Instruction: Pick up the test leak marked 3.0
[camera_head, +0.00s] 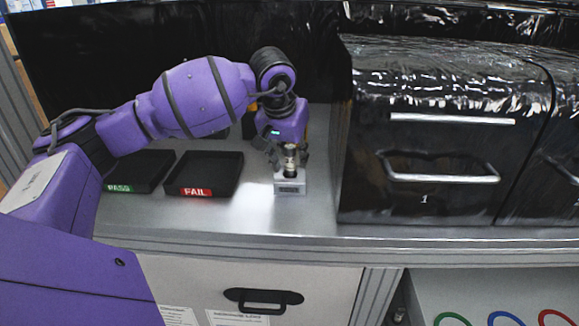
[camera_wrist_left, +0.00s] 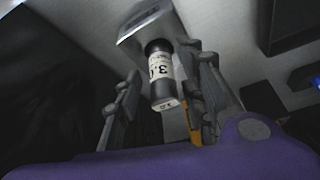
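The test leak (camera_wrist_left: 162,78) is a small dark cylinder with a white label reading 3.0, seen in the left wrist view. It also shows small in the head view (camera_head: 290,168), upright on a light grey block (camera_head: 290,187). The block shows in the left wrist view too (camera_wrist_left: 146,22). My left gripper (camera_wrist_left: 161,62) is open, with one finger on each side of the leak. A gap shows on the left finger's side; the right finger is close, and I cannot tell if it touches. In the head view the left gripper (camera_head: 288,152) is at the leak. My right gripper is not in view.
A black PASS tray (camera_head: 145,187) and a black FAIL tray (camera_head: 215,192) lie left of the block on the grey worktop (camera_head: 240,222). A glossy black cabinet with a handled drawer marked 1 (camera_head: 425,200) stands close on the right.

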